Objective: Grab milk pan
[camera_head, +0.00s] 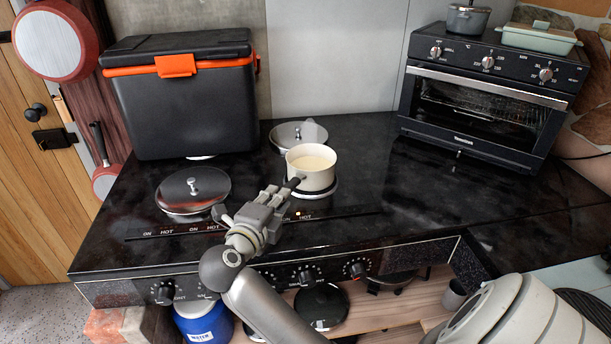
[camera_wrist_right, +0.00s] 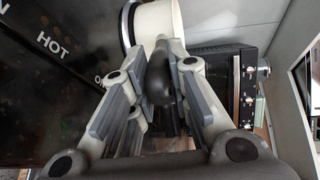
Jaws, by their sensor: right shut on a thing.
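The milk pan (camera_head: 312,170) is a small cream pan with pale contents. It stands on a burner in the middle of the black stovetop, and its short dark handle points toward me. My right gripper (camera_head: 283,194) is shut on that handle. In the right wrist view the two fingers of my right gripper (camera_wrist_right: 160,70) lie on either side of the dark handle, and the cream side of the milk pan (camera_wrist_right: 152,22) shows beyond them. The far side of the burner is partly hidden by the pan. My left gripper is not in view.
A burner with a metal lid (camera_head: 193,190) is at left, and another lid (camera_head: 298,134) lies behind the pan. A black cooler box (camera_head: 185,110) stands at back left, a small oven (camera_head: 488,95) at back right. The stovetop (camera_head: 420,220) right of the pan is clear.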

